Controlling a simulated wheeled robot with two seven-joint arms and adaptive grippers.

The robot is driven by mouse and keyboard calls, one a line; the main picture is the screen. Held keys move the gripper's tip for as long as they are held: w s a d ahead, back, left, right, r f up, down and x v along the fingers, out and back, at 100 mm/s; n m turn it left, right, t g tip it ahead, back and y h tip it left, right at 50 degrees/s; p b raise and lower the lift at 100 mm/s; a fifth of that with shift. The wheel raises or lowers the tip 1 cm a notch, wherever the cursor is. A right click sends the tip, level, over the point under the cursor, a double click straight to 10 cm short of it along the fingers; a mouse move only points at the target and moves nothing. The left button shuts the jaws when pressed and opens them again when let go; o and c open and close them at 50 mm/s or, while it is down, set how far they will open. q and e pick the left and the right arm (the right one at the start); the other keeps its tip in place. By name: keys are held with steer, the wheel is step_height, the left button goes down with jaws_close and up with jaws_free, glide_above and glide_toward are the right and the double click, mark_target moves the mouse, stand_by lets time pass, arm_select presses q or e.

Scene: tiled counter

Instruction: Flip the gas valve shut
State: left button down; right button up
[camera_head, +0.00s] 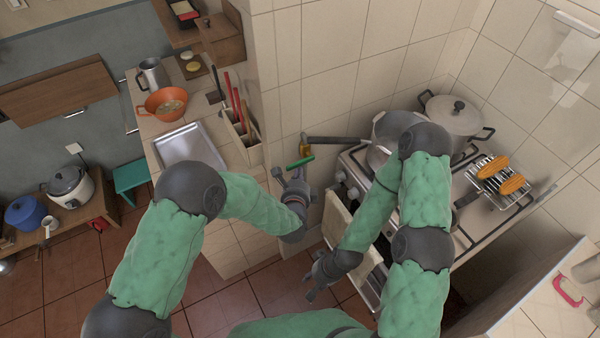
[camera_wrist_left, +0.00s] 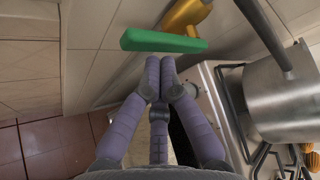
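The gas valve has a green bar handle (camera_head: 300,161) on a brass body (camera_head: 305,148), on the tiled wall left of the stove. In the left wrist view the green handle (camera_wrist_left: 165,42) lies nearly crosswise, with the brass body (camera_wrist_left: 187,15) above it. My left gripper (camera_head: 291,176) is just below the handle. In the left wrist view its fingertips (camera_wrist_left: 160,62) are close together with nothing between them, near the handle's lower edge; I cannot tell whether they touch it. My right gripper (camera_head: 313,282) hangs low before the stove, empty, its fingers apart.
A steel pan (camera_head: 378,155) on the stove has its handle (camera_head: 338,141) reaching out beside the valve. A lidded pot (camera_head: 452,115) and a grill rack (camera_head: 497,183) stand farther right. A utensil holder (camera_head: 241,128) stands on the counter left of the valve.

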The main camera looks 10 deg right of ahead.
arm_select(q)
steer(key=v, duration=1)
steer(key=shift+s+f, duration=0.15)
